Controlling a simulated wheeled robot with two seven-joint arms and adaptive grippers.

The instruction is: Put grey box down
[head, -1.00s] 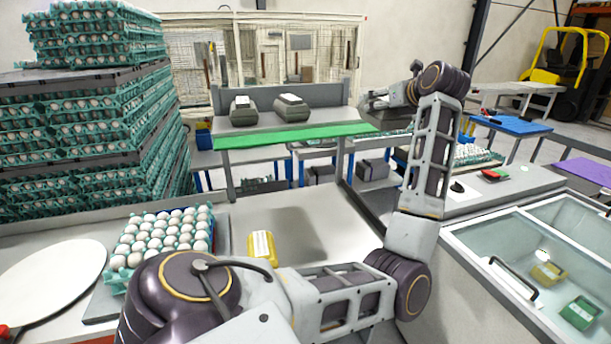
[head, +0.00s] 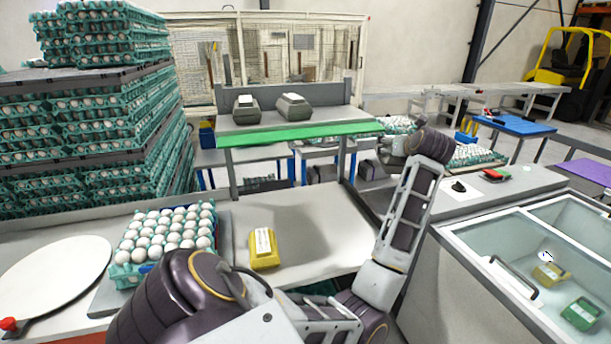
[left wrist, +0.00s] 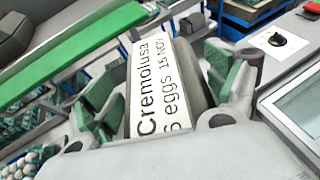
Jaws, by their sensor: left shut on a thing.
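A grey egg box with a white label reading "Cremolusa 6 eggs" (left wrist: 157,85) sits between the green-padded fingers of my left gripper (left wrist: 165,88) in the left wrist view. The gripper is shut on it. In the head view my left arm reaches across to the right of the worktop, and its wrist is bent back to the left near the right end of the green-edged shelf. The held box cannot be made out clearly there. Two other grey boxes stand on that shelf, one on the left (head: 245,110) and one on the right (head: 293,107). My right gripper is not in view.
The grey shelf (head: 335,118) has free room right of its two boxes. A yellow box (head: 263,250) lies on the worktop (head: 320,235) beside a tray of eggs (head: 130,277). Tall egg stacks stand left. A glass-topped bin (head: 470,235) stands right.

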